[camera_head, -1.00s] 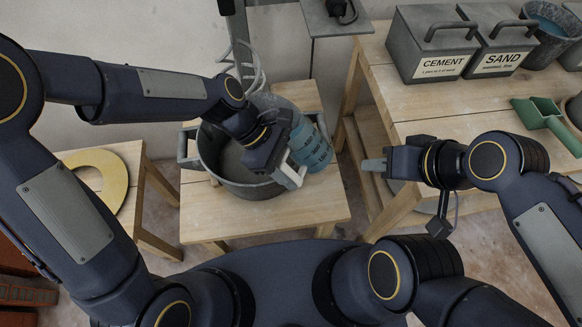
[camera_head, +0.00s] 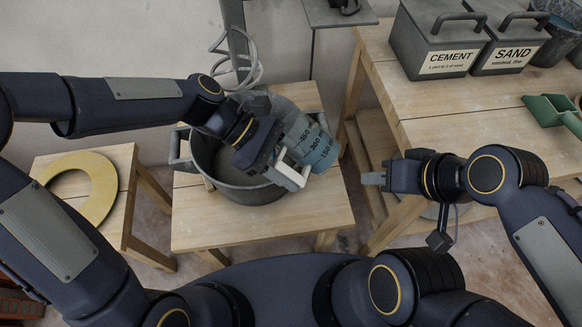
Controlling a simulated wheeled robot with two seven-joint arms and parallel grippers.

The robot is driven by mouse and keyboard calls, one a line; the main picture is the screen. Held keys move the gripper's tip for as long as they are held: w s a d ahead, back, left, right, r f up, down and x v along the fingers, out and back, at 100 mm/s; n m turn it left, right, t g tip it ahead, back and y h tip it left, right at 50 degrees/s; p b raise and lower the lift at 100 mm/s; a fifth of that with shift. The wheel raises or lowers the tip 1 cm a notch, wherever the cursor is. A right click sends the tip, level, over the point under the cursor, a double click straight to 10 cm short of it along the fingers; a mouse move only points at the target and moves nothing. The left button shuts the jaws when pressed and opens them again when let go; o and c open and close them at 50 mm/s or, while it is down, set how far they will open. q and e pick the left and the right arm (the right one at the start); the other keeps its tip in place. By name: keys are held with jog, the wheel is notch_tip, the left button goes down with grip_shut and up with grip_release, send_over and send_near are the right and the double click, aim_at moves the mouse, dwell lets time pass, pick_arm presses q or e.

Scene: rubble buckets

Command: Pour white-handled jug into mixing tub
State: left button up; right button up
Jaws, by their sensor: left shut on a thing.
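The jug (camera_head: 318,147) is clear, with dark volume marks and blue contents low in it. It is tilted, its top leaning left over the rim of the grey mixing tub (camera_head: 247,194) and its base out to the right. My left gripper (camera_head: 287,171) is shut on the jug's white handle (camera_head: 294,180); the arm hides part of the jug's mouth and the tub's inside. No stream is visible. The tub stands on a small wooden table (camera_head: 290,222). My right gripper (camera_head: 372,179) is held right of that table, seemingly empty; its finger gap is unclear.
A wooden workbench (camera_head: 440,132) at the right carries the cement box (camera_head: 437,62), the sand box (camera_head: 507,58), a green scoop (camera_head: 548,110) and a dark bucket (camera_head: 558,42). A yellow ring (camera_head: 99,190) lies on a stool at the left. A coiled hose (camera_head: 236,75) hangs behind the tub.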

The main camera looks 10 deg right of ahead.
pick_arm(q)
jog(key=shift+w+a+f+g+h+b, duration=0.35)
jog(key=shift+g+h+b, duration=0.4)
jog(key=shift+h+b, duration=0.95)
jog(key=shift+w+a+f+g+h+b, duration=0.1)
jog(key=shift+a+f+g+h+b, duration=0.55)
jog(key=shift+b, duration=1.8)
jog(key=shift+w+a+f+g+h+b, duration=0.2)
jog(key=shift+g+h+b, duration=0.7)
jog(key=shift+h+b, duration=0.95)
jog(key=shift+r, duration=0.15)
